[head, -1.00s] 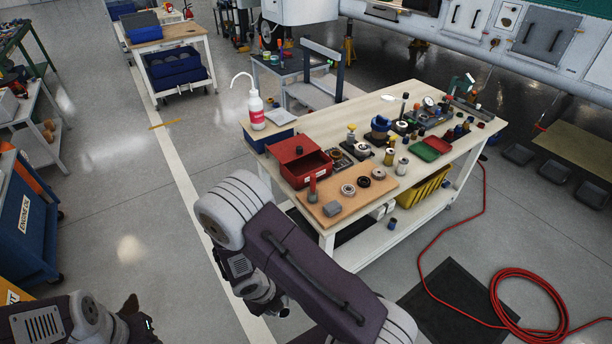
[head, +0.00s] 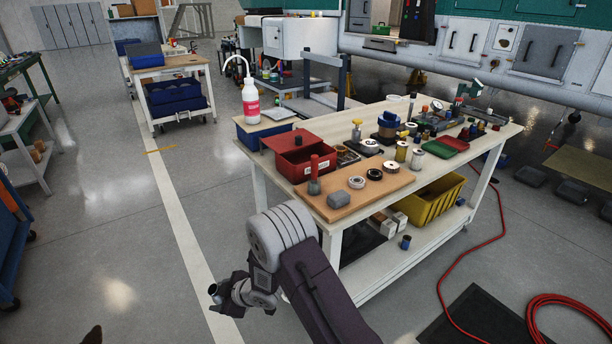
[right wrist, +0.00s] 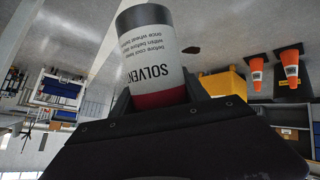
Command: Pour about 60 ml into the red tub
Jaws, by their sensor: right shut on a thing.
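My right gripper (right wrist: 165,105) is shut on a solvent bottle (right wrist: 155,62). The bottle is white with a dark grey end and a crimson band, and its label reads upside down in the right wrist view. In the head view my right gripper (head: 228,298) hangs over the floor, in front and left of the workbench, lower than its top. Only a dark tip, perhaps my left gripper, shows at the bottom left edge.
The workbench (head: 345,222) carries a white wash bottle (head: 251,103) on its left, a wooden board (head: 372,188) with small parts in front, and a green tray (head: 438,149). A yellow bin (head: 432,198) sits on the lower shelf. A red hose (head: 450,300) lies right.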

